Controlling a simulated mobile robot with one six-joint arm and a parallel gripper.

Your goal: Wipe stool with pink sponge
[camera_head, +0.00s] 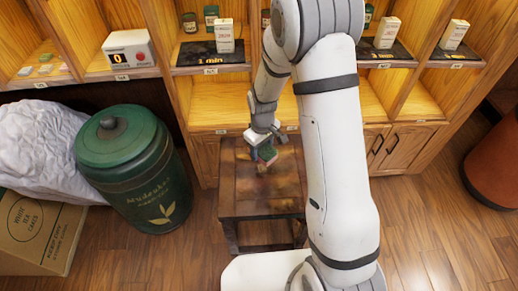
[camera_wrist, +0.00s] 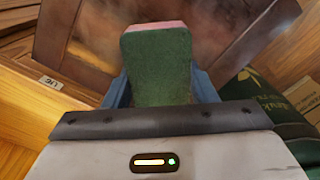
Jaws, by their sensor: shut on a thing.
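The stool (camera_head: 240,207) is a dark brown wooden one, standing on the floor in front of the shelves. Its top shows hazy, dusty-looking patches, also visible in the wrist view (camera_wrist: 90,45). My gripper (camera_head: 262,150) is over the stool top, pointing down. It is shut on the sponge (camera_head: 267,154), which has a green face and a pink side. In the wrist view the sponge (camera_wrist: 158,65) sits between the blue fingers, with its green face towards the camera and a pink edge at the far end. I cannot tell whether the sponge touches the stool top. My arm hides part of the stool's right side.
A green lidded canister (camera_head: 135,175) stands close left of the stool. A cardboard box (camera_head: 38,235) and a white crumpled bag (camera_head: 40,150) are further left. Wooden shelves with a scale (camera_head: 128,50) and small boxes (camera_head: 224,36) stand behind. Floor at right is clear up to an orange-brown pot (camera_head: 495,165).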

